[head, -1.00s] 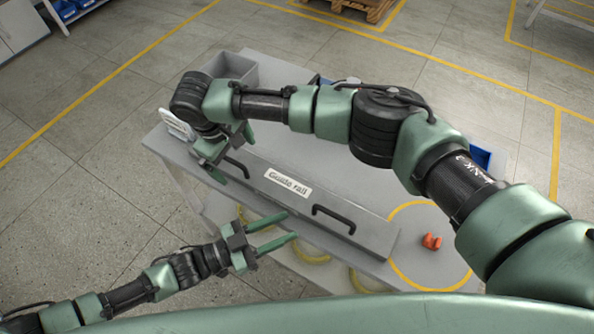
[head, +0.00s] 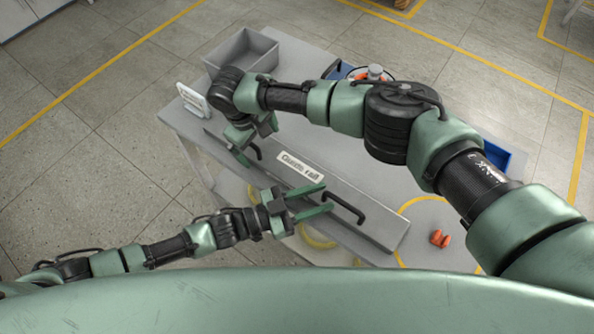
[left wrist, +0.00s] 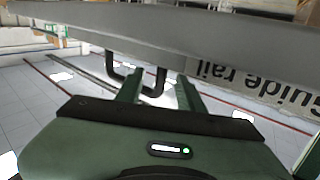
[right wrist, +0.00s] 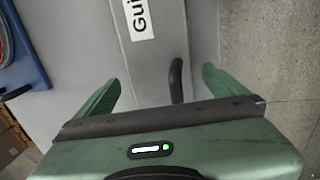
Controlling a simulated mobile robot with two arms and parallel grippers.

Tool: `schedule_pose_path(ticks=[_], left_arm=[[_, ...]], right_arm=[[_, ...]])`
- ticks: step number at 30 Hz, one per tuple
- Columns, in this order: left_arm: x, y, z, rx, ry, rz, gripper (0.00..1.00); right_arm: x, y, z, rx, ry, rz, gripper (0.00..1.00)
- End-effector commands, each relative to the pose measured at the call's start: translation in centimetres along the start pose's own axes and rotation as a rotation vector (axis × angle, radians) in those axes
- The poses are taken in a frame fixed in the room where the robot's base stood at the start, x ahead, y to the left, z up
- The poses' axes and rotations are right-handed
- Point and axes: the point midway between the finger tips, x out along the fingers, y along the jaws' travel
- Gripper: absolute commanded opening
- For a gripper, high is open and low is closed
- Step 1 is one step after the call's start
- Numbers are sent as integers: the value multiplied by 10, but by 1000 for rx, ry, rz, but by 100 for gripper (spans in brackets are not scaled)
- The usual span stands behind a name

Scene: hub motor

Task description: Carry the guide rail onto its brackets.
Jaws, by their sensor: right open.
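The long grey guide rail (head: 300,168), with a white label and two black handles, lies along the near side of the grey table. My right gripper (head: 254,136) is open at the rail's left handle (head: 257,150). In the right wrist view that handle (right wrist: 176,80) shows between the spread fingers, nearer the right one. My left gripper (head: 325,198) is open just left of the right handle (head: 345,207). In the left wrist view a black handle (left wrist: 160,82) shows just beyond the spread fingers. I cannot make out the brackets.
A grey bin (head: 242,50) and a white sign (head: 193,101) stand at the table's left end. A blue tray (head: 338,70) holding orange and grey items is at the back. An orange part (head: 440,238) lies inside a yellow ring at the right. The middle of the table is largely clear.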

Motion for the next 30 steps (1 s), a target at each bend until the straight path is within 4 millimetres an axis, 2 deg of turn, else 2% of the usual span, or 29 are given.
schedule_pose_path(ticks=[6, 14, 15, 19, 24, 25, 30], left_arm=[[16, 0, 0, 1, 0, 0, 38], [17, 0, 0, 1, 0, 0, 38], [17, 0, 0, 1, 0, 0, 35], [17, 0, 0, 0, 0, 0, 0], [17, 0, 0, 0, 0, 0, 0], [17, 0, 0, 0, 0, 0, 0], [18, -1, -3, 1, 7, 0, 0]], right_arm=[[16, -1, 0, -1, 0, -1, 100], [17, -1, 0, -1, 0, -1, 100], [17, 0, 0, -1, 0, 0, 97], [17, 0, 0, -1, 0, 0, 61], [17, 0, 0, -1, 1, -1, 14], [17, 0, 0, -1, 1, -1, 11], [15, 0, -1, -1, 3, 0, 11]])
